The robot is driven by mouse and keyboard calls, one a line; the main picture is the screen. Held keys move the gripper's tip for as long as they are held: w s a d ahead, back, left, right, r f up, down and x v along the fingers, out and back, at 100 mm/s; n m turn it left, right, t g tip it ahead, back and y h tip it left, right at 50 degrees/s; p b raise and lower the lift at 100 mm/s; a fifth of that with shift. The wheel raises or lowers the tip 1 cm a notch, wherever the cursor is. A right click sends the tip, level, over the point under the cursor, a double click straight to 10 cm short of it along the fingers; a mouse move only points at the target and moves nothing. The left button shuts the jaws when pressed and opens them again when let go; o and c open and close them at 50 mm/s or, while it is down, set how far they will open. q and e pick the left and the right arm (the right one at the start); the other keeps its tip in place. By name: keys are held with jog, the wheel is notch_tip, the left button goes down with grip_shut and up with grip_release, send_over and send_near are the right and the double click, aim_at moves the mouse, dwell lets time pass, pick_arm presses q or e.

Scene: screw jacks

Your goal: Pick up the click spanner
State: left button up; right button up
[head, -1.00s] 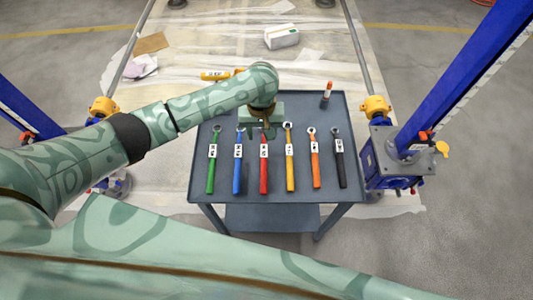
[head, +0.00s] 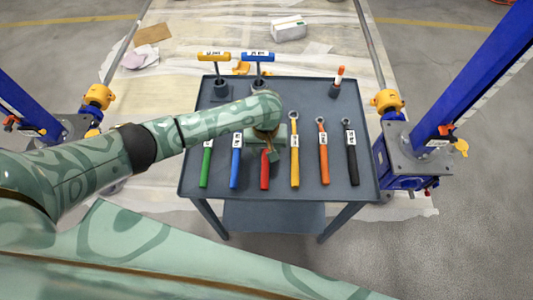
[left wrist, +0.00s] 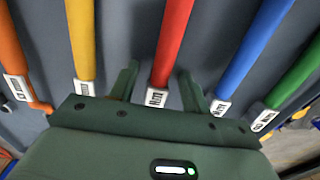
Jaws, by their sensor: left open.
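A row of coloured spanners lies on the grey trolley top (head: 340,185): green (head: 206,165), blue (head: 236,160), red (head: 265,172), yellow (head: 295,165), orange (head: 323,160) and black (head: 351,160). Each has a white label too small to read, so I cannot tell which is the click spanner. My left gripper (head: 269,152) is over the red spanner and hides its upper part. In the left wrist view the left gripper (left wrist: 158,82) is open, with one finger on each side of the red spanner's shaft (left wrist: 172,45). I cannot tell whether it touches. My right gripper is out of view.
A yellow T-handle tool (head: 214,57) and a blue one (head: 258,57) stand at the trolley's far left. An orange-tipped tool (head: 338,78) stands in a holder at the far right. Blue jack posts (head: 470,80) flank the trolley.

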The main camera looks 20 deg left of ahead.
pick_arm(q)
jog(key=shift+r, duration=0.2)
jog(key=shift+c, duration=1.2)
grip_shut()
